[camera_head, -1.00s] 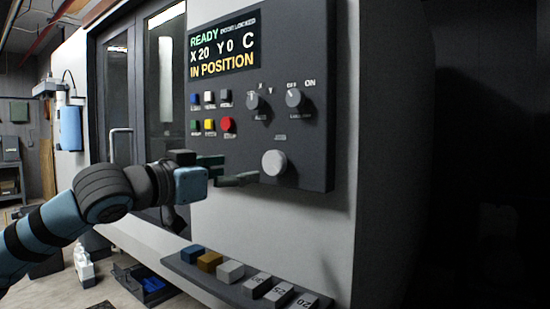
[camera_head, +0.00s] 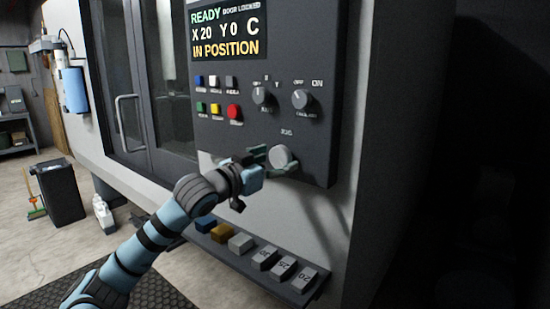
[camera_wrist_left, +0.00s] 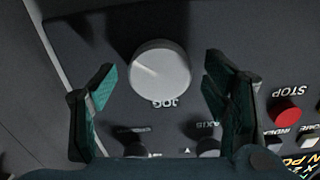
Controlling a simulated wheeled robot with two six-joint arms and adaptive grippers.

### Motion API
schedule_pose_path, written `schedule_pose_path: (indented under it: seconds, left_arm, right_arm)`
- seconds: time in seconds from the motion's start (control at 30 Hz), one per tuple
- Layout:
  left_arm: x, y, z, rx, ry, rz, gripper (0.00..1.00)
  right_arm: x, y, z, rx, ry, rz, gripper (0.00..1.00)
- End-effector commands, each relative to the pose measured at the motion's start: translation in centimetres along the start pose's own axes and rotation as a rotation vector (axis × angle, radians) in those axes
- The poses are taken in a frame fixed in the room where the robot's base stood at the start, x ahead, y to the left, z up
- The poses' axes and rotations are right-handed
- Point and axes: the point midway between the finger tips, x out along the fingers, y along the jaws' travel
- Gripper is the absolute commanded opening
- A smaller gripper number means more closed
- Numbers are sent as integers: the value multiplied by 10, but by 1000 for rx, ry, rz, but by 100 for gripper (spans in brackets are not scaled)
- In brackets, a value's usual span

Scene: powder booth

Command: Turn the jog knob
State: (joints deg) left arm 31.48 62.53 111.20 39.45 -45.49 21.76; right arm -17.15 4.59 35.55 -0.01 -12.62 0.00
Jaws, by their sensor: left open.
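The jog knob (camera_head: 280,157) is a light grey round knob low on the dark control panel (camera_head: 210,135). In the left wrist view the jog knob (camera_wrist_left: 160,70) has a pale index line pointing to its upper left, with the upside-down label JOG below it. My left gripper (camera_head: 272,160) is open at the knob. In the left wrist view its two green-padded fingers (camera_wrist_left: 158,95) stand to either side, with the knob between and slightly beyond their tips. Gaps show on both sides there. My right gripper is out of view.
Above the knob are two selector knobs (camera_head: 301,99) and several coloured buttons, including a red one (camera_head: 234,111). A ledge (camera_head: 310,294) with several blocks juts out below. A door handle (camera_head: 127,122) is at left.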

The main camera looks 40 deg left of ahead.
Motion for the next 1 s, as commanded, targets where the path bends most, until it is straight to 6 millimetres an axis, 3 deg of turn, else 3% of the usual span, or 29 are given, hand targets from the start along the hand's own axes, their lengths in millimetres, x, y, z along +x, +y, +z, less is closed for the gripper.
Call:
schedule_pose_path:
  seconds: [0.07,0.33,0.67,1.0]
  left_arm:
    - [0,0,0,0,0,0,64]
    - [0,0,0,0,0,0,21]
    - [0,0,0,37,-2,0,21]
    - [0,-1,-3,240,-4,1,21]
  right_arm:
    - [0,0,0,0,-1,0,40]
    - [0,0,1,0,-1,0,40]
    - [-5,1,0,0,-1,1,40]
    - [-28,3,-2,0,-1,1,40]
